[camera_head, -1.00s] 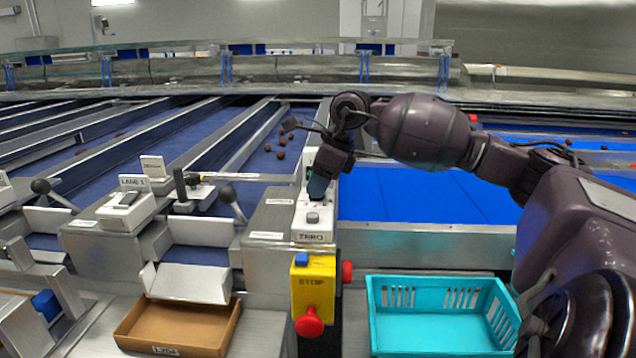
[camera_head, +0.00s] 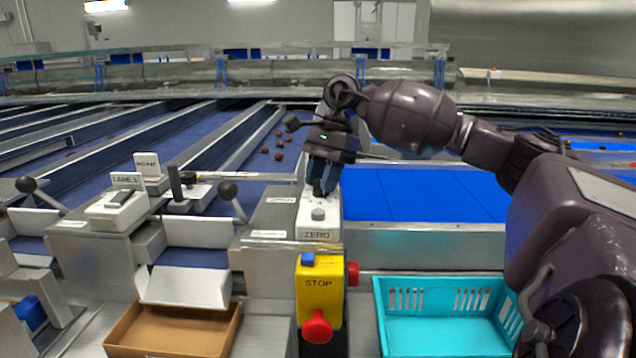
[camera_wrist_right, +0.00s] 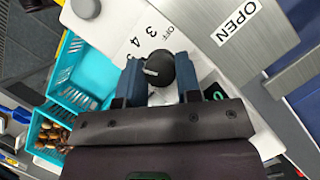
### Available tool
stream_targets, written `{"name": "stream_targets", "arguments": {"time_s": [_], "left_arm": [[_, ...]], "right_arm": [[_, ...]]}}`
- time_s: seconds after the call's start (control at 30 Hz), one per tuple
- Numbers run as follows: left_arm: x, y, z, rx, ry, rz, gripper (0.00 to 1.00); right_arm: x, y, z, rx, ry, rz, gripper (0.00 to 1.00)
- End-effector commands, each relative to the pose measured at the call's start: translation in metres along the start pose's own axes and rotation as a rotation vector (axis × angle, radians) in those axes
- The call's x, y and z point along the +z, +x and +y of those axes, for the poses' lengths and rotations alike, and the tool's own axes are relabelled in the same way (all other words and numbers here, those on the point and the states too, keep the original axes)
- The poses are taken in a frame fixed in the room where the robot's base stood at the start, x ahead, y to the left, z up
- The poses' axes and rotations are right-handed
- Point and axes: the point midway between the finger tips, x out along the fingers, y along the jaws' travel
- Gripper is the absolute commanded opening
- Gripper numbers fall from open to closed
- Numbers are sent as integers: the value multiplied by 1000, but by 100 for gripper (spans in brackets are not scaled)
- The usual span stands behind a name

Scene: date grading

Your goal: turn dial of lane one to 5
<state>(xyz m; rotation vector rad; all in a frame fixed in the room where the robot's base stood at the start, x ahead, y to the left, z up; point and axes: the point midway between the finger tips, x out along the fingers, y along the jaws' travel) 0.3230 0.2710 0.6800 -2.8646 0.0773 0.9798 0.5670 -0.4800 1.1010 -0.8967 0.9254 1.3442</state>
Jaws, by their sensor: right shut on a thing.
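My right gripper (camera_head: 320,188) points down at the white dial panel (camera_head: 306,222) beside the lane. In the right wrist view its two blue fingers (camera_wrist_right: 160,78) are shut on a round black dial (camera_wrist_right: 158,66) with a pale pointer mark. The printed scale shows "OFF", "3" and "4" beside the dial; other marks are hidden by the gripper. A small display with a green digit (camera_wrist_right: 216,95) is partly covered, so I cannot read it surely. My left gripper is out of view.
A grey button (camera_head: 318,214) sits in front of the dial, above a "ZERO" label. A yellow stop box (camera_head: 318,283) with red buttons stands nearer. A turquoise crate (camera_head: 440,322) is right, a brown tray (camera_head: 172,340) left. A black-knobbed lever (camera_head: 228,190) stands left of the panel.

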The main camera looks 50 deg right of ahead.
Motion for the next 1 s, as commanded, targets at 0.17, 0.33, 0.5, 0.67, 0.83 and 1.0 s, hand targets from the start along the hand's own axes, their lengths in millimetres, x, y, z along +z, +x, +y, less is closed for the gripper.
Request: {"name": "stream_targets", "arguments": {"time_s": [0.17,0.33,0.5,0.67,0.83,1.0], "left_arm": [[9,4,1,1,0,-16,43],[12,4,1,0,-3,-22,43],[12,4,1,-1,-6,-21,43],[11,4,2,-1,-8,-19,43],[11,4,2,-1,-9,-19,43],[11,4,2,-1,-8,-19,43]], "right_arm": [[-1,1,-1,36,-87,2,8],[0,0,-1,56,-140,2,8],[0,-1,-1,65,-163,2,8],[0,-2,-1,66,-170,2,8],[0,-2,-1,66,-169,2,8],[0,-2,-1,66,-169,2,44]]}}
